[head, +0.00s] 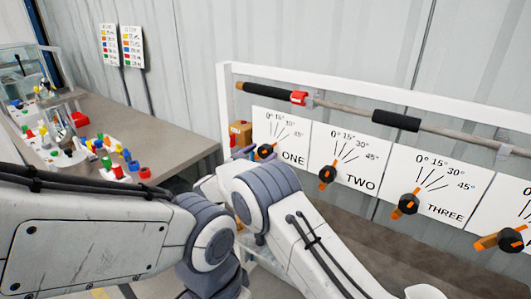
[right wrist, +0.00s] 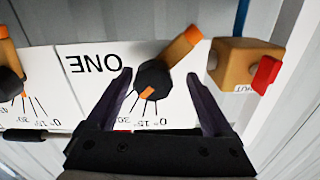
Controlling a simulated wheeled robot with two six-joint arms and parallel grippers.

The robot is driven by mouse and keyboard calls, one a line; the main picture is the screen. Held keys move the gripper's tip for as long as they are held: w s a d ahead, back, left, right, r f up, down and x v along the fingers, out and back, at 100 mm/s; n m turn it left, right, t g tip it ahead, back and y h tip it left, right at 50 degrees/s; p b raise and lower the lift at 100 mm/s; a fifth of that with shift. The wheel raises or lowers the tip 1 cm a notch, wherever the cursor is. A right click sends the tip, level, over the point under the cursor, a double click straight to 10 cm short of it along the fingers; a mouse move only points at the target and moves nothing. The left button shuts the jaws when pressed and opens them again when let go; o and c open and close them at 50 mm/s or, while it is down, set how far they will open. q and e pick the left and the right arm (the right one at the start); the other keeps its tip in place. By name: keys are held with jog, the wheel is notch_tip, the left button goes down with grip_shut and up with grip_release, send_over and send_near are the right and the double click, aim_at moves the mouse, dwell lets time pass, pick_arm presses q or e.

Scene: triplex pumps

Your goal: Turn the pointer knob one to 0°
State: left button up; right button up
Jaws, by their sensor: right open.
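Pointer knob one (head: 265,151) sits on the white panel beside the word ONE, below a scale marked 0°, 15°, 30° and 45°. It has a black hub and an orange pointer. In the right wrist view, which is upside down, the hub (right wrist: 153,78) lies between the fingers of my right gripper (right wrist: 159,76), which is open. The orange handle (right wrist: 182,47) sticks out to the upper right. The small orange tip points toward the scale, off 0°; its exact angle is hard to read. I cannot tell whether the fingers touch it. My left gripper does not show.
An orange-brown box (right wrist: 240,62) with a red part (right wrist: 265,76) stands close beside knob one. Knob two (head: 327,175) and knob three (head: 407,204) are along the panel to the right. A rail with black grips (head: 396,121) runs above. A cluttered table (head: 165,140) stands left.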

jog(key=shift+d, duration=0.4)
jog(key=c, duration=0.3)
jog(key=shift+d, duration=0.1)
grip_shut()
